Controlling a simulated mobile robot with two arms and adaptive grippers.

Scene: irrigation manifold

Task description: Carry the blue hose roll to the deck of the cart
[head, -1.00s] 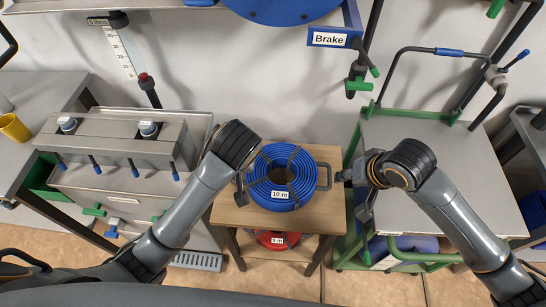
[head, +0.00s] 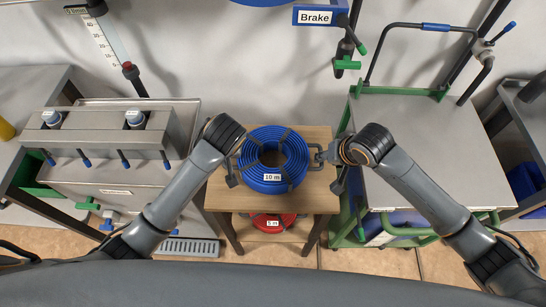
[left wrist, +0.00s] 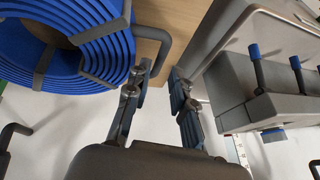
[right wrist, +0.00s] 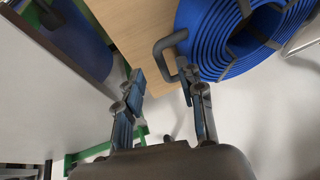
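The blue hose roll (head: 262,183), labelled 10 m, lies flat on a small wooden table (head: 318,201) and has a dark handle on each side. My left gripper (head: 233,170) is open beside the left handle; in the left wrist view that handle (left wrist: 168,44) reaches toward the space between the fingers (left wrist: 163,85). My right gripper (head: 329,163) is open at the right handle; in the right wrist view the handle (right wrist: 160,50) lies just ahead of and between the fingers (right wrist: 165,85). The cart's grey deck (head: 420,130) is bare, right of the table.
A red hose roll (head: 270,222), labelled 5 m, lies on the table's lower shelf. The cart has green rails and a tall push handle (head: 405,27) at the back. A grey manifold bench (head: 100,140) stands left. A Brake sign (head: 318,17) hangs above.

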